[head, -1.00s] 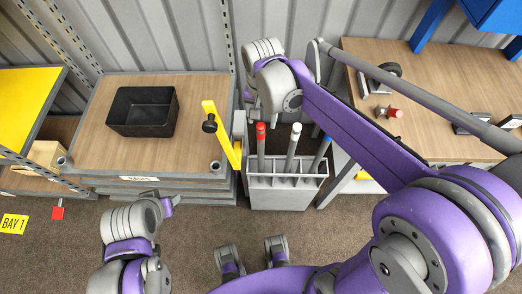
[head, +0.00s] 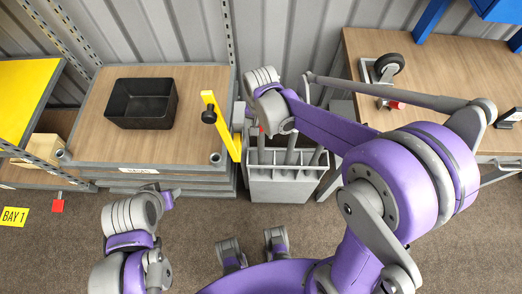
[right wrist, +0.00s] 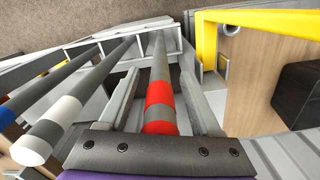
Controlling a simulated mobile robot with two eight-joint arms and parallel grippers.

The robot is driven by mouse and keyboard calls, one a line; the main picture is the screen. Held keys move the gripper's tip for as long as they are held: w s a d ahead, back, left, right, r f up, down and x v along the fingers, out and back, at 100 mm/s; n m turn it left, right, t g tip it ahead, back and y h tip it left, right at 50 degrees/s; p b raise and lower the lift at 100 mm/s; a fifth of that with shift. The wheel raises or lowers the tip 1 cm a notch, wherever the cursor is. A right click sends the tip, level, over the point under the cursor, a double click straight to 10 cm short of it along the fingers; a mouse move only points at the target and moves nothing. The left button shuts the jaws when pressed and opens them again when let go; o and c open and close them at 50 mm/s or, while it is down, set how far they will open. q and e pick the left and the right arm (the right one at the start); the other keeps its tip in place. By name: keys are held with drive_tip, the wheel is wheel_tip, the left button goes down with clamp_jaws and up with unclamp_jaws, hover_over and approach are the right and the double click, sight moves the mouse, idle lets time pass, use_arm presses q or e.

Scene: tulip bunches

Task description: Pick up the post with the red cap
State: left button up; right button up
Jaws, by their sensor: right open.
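The post with the red cap (right wrist: 160,100) stands in a grey divided bin (head: 285,188). In the right wrist view it runs between the two fingers of my right gripper (right wrist: 159,88), which are apart, one on each side of it. In the head view my right gripper (head: 257,122) hides most of the red cap. A white-capped post (right wrist: 60,128) and a blue-capped post (right wrist: 25,105) stand beside it in the same bin. My left gripper (head: 170,198) is low at the left, away from the bin; its jaw opening is unclear.
A yellow post (head: 221,125) with a black knob stands just left of the bin. A wooden-topped stand (head: 200,100) at the left holds a black tray (head: 141,103). A workbench (head: 420,60) with a caster (head: 387,66) is at the right. Carpet is clear in front.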

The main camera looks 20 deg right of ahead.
clamp_jaws()
idle(1.4)
